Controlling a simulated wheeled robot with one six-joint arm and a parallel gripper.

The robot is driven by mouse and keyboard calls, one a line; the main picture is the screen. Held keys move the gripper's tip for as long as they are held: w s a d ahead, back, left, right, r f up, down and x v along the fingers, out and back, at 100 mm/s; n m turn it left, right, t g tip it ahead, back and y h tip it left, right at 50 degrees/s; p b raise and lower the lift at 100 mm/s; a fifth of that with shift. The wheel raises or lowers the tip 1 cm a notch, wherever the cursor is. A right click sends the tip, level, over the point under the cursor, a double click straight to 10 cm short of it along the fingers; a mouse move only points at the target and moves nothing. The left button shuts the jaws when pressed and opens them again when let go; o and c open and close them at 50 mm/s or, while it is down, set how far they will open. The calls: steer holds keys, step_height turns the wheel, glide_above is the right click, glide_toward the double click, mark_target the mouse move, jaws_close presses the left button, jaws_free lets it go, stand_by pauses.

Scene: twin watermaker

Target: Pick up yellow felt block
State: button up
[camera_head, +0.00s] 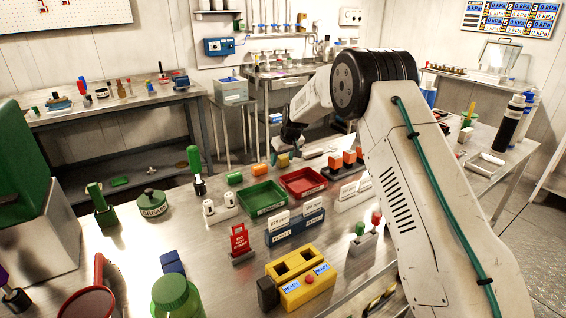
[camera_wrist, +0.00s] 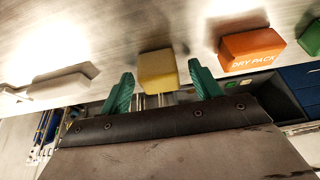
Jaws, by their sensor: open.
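The yellow felt block (camera_wrist: 158,71) sits on the metal table in the wrist view, between and just beyond the two green fingertips of my gripper (camera_wrist: 160,85). The fingers are spread apart, with a gap on each side of the block. In the head view the yellow block (camera_head: 283,160) is small, right beside my gripper (camera_head: 285,150), which hangs low over the table behind the trays. My arm covers part of the table to the right.
An orange block marked DRY PACK (camera_wrist: 250,50) lies right of the yellow block, with a green block (camera_wrist: 312,38) beyond it. A green tray (camera_head: 262,197) and a red tray (camera_head: 303,182) stand in front. A white object (camera_wrist: 60,85) lies on the left.

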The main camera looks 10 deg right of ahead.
mark_target(283, 157)
steer(key=shift+f, duration=0.1)
steer(key=shift+c, duration=0.3)
steer(key=c, duration=1)
step_height(283, 157, up, 10)
